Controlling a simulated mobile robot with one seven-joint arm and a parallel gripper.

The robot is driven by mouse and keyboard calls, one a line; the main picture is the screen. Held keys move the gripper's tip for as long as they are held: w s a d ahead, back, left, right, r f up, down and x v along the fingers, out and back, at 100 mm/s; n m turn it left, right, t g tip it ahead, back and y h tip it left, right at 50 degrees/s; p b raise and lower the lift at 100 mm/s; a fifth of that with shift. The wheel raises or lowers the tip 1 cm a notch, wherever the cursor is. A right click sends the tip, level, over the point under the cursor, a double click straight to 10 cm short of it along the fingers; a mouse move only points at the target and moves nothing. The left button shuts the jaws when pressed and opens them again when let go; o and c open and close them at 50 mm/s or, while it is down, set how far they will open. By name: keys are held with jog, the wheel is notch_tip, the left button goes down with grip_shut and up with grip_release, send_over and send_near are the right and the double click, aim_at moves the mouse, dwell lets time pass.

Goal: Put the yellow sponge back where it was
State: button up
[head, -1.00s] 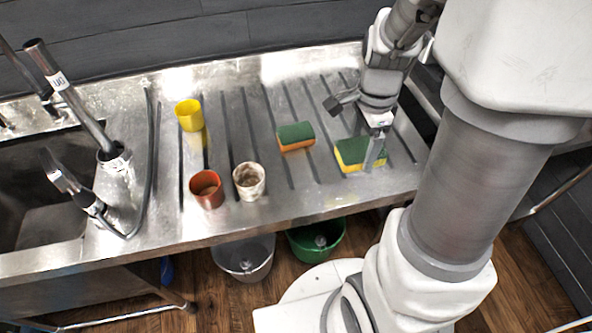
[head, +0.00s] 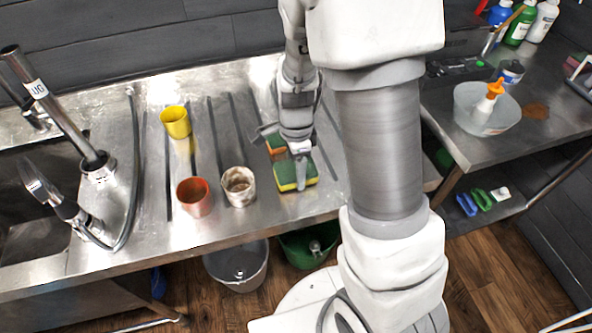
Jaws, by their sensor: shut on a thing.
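The yellow sponge (head: 286,184), with a green scouring top, is at the right part of the grooved steel drainboard (head: 226,112). My gripper (head: 300,176) comes down over it from behind and is shut on it. I cannot tell whether the sponge touches the steel or is held slightly above it. A second sponge, orange with a green top (head: 275,146), lies just behind and left of it, partly hidden by my gripper.
A red cup (head: 194,197) and a stained white cup (head: 239,187) stand left of the sponges, a yellow cup (head: 175,122) farther back. The sink (head: 38,215) and taps are far left. A side bench with a bowl (head: 487,110) and bottles is right.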

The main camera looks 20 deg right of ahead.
jog(key=shift+f, duration=0.4)
jog(key=shift+f, duration=0.2)
jog(key=o, duration=1.2)
jog(key=shift+c, duration=0.2)
notch_tip(320, 180, up, 12)
jog(key=p, duration=0.3)
jog(key=s+r+n+t, duration=0.5)
jog(key=s+r+n, duration=0.9)
jog(key=n, duration=0.4)
jog(key=shift+r+t, duration=0.3)
jog(key=shift+r, duration=0.55)
jog(key=shift+r, duration=0.15)
